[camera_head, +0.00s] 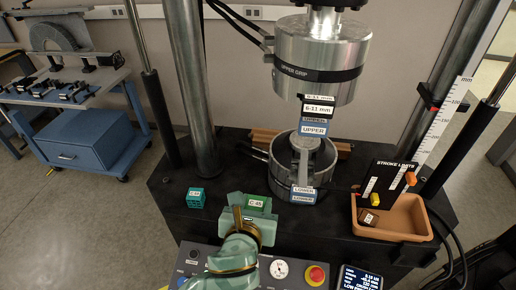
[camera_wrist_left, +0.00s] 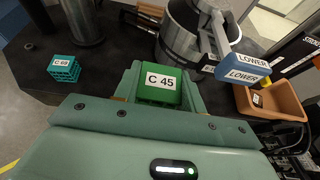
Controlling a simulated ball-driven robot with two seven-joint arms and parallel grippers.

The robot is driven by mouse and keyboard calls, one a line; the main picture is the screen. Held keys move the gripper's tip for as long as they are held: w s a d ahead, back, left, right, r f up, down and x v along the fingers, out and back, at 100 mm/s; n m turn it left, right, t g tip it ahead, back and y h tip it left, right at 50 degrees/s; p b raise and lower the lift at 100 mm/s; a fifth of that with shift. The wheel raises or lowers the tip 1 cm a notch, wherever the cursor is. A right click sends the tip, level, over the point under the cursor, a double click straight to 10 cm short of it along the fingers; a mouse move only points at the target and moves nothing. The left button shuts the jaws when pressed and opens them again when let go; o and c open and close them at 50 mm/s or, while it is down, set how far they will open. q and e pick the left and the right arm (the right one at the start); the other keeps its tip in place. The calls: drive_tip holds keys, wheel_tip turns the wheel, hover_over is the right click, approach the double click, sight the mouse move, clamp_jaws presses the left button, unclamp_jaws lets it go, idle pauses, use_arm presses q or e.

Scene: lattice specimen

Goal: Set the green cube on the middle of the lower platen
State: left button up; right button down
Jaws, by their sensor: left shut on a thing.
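The green cube (camera_head: 259,203), labelled C 45, is between the fingers of my left gripper (camera_head: 256,212). In the left wrist view, the cube (camera_wrist_left: 160,84) sits between the two green fingers (camera_wrist_left: 160,95), and the gripper is shut on it. The gripper and cube are in front of and to the left of the testing machine's lower metal cylinder (camera_head: 287,177), apart from it. Blue and white LOWER labels (camera_head: 303,194) mark its front. I cannot clearly make out the platen's top face. My right gripper is not in view.
A teal lattice cube (camera_head: 195,198) labelled C 69 stands left on the black base. The upper grip (camera_head: 322,60) hangs above the lower cylinder. An orange tray (camera_head: 398,222) and the stroke limits panel (camera_head: 388,180) are right. A red button (camera_head: 316,273) is in front.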

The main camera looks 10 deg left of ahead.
use_arm(q)
drive_tip(key=shift+s, duration=0.25)
drive_tip(key=w+a+r+y+b, duration=0.1)
drive_tip(key=a+r+b, duration=0.1)
drive_tip(key=a+b, duration=0.6)
drive_tip(key=a, duration=0.7)
drive_tip(key=shift+w+r+n, duration=0.2)
drive_tip(key=shift+w+n, duration=0.1)
drive_tip(key=shift+w, duration=0.05)
drive_tip(key=shift+d+r, duration=0.1)
drive_tip(key=shift+d, duration=0.05)
drive_tip(key=shift+s, duration=0.1)
